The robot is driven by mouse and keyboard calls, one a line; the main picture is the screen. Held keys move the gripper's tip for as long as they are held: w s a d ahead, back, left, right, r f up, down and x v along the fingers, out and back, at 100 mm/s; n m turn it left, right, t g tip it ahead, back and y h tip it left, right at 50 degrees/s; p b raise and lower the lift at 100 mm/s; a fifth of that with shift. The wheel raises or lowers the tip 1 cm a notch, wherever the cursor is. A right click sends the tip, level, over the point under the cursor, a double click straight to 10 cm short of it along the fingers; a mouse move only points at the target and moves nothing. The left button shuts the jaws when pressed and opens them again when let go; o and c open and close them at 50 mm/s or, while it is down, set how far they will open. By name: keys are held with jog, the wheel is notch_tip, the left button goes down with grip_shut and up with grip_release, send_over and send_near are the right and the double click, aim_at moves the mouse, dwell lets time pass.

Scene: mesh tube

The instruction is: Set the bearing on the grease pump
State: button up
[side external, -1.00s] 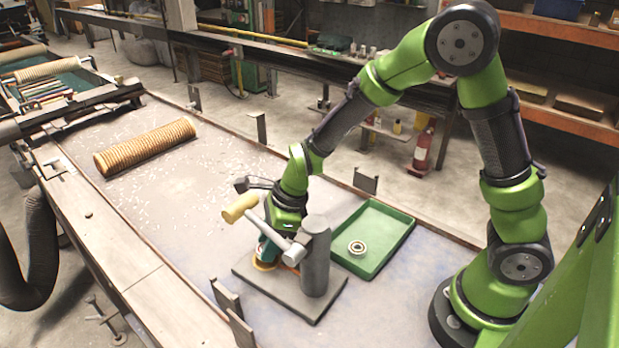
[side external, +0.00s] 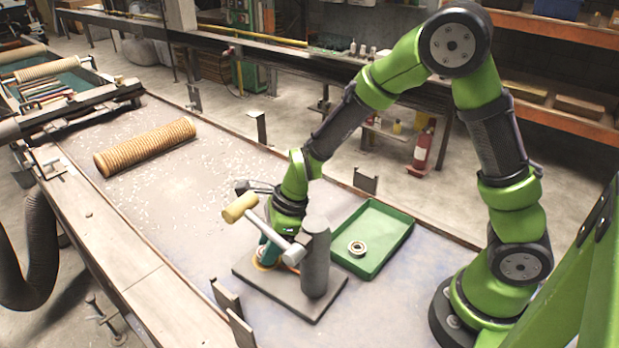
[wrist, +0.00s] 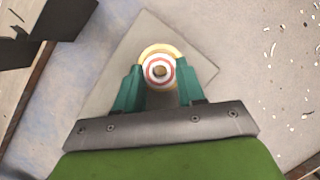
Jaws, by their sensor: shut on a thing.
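The grease pump is a dark base plate (side external: 305,305) with a thick grey post (side external: 316,262) and a lever arm with a wooden handle (side external: 240,207). A yellow round seat (side external: 264,262) is on the plate; it also shows in the wrist view (wrist: 158,50). My gripper (wrist: 160,74) has its teal fingers shut on a red-and-white ringed bearing (wrist: 150,69) over this seat. A brass centre (wrist: 160,71) shows through the bearing's hole. I cannot tell whether the bearing touches the seat. The lever and post partly hide my gripper (side external: 268,250) in the side view.
A green tray (side external: 399,222) right of the pump holds another bearing (side external: 357,248). A ribbed tan roll (side external: 145,147) lies far left on the table. Upright metal brackets (side external: 227,298) stand along the table edges.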

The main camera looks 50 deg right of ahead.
jog(key=shift+f, duration=0.35)
jog(key=o, duration=1.2)
jog(key=shift+o, duration=0.2)
jog(key=v, duration=1.6)
jog(key=s+d+r+n+t, duration=0.2)
jog(key=s+n, duration=0.4)
jog(key=n, duration=0.4)
jog(key=s+d+r+n+t+h, duration=0.1)
jog(key=s+r+n, duration=0.4)
jog(key=n, duration=0.6)
jog(key=shift+s+d+n+t+h, duration=0.3)
jog(key=shift+s+d+t, duration=0.3)
jog(key=shift+d, duration=0.5)
